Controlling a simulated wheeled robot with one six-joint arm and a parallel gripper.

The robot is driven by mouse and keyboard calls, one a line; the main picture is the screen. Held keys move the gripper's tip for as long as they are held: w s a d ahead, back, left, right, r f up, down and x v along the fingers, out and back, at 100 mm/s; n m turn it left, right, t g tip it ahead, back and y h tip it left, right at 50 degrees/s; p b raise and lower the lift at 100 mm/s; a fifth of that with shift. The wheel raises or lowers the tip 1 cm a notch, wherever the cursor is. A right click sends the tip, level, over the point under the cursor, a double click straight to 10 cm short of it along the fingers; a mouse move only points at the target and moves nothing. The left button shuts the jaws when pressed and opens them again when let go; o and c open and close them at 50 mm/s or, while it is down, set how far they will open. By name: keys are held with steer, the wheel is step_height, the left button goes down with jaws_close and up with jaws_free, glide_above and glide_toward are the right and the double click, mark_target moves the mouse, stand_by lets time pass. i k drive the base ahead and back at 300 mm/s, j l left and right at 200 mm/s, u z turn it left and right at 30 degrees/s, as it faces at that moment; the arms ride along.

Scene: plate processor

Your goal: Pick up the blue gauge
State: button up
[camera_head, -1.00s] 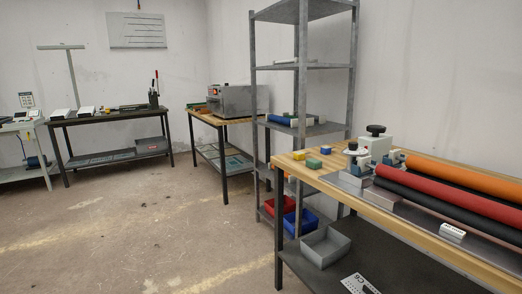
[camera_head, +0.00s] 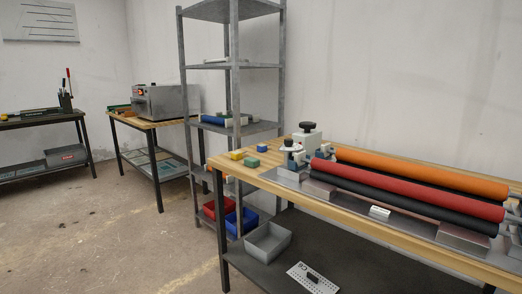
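A small blue block (camera_head: 262,148), which looks like the blue gauge, lies on the wooden-topped workbench (camera_head: 228,165) near its far left end. A green block (camera_head: 252,162) and a yellow block (camera_head: 237,155) lie close beside it, to its left and nearer. My gripper is not in view, so its state does not show. The blue block lies free on the bench top with nothing holding it.
A machine with orange (camera_head: 420,172), red (camera_head: 400,188) and black rollers fills much of the bench. A metal shelf rack (camera_head: 232,65) stands behind the bench's left end. Grey (camera_head: 268,242), blue and red bins sit low. Open floor lies at left.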

mark_target(262, 148)
steer(key=i+j, duration=0.4)
steer(key=i, duration=0.3)
steer(key=i+j+z, duration=0.15)
steer(key=i+j, duration=0.2)
steer(key=i, duration=0.4)
steer(key=i+j, duration=0.45)
steer(key=i, duration=0.25)
steer(key=i+j+z, duration=0.15)
steer(key=i+j, duration=0.35)
steer(key=i, duration=0.2)
